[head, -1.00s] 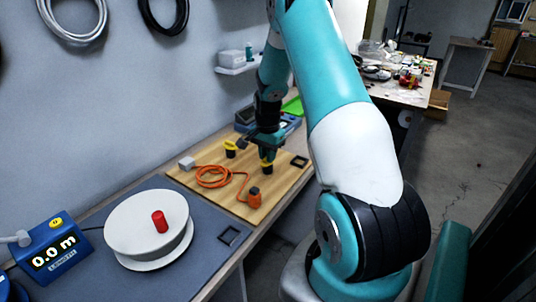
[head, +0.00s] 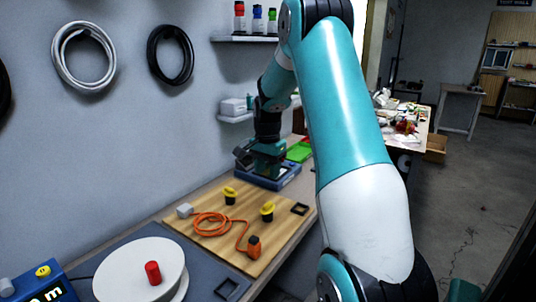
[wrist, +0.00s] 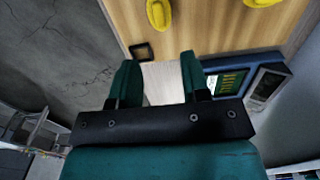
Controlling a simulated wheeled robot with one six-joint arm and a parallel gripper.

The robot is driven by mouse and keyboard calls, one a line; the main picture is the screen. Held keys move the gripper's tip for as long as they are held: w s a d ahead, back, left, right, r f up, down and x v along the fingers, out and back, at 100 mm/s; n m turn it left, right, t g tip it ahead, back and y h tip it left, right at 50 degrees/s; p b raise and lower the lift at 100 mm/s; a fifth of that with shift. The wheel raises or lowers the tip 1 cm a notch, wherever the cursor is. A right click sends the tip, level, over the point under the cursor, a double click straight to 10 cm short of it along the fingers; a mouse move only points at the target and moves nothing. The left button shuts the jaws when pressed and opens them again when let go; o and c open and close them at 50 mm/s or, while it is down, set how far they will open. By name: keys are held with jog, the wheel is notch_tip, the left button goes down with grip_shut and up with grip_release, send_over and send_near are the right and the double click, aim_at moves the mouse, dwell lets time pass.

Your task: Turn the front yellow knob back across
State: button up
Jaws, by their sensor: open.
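Two yellow knobs on black bases stand on the wooden board. The front yellow knob (head: 267,209) is nearer the bench's front edge; the rear one (head: 230,193) is nearer the wall. In the wrist view the front knob (wrist: 158,12) is at the top edge, its long side running roughly up and down; the other knob (wrist: 262,3) is mostly cut off. My gripper (wrist: 158,75) is open and empty, with both fingers apart and clear of the knobs. In the head view my gripper (head: 259,165) is beyond the knobs, near the blue device.
The wooden board (head: 207,249) also bears an orange cable (head: 211,220) with an orange plug (head: 254,246), and a black square frame (head: 299,209). A blue device (head: 283,178) stands beyond it. A white dish (head: 127,263) with a red cylinder (head: 153,272) is nearer.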

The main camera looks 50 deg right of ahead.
notch_tip(320, 180, up, 6)
jog(key=shift+r, duration=0.15)
dwell(0.6)
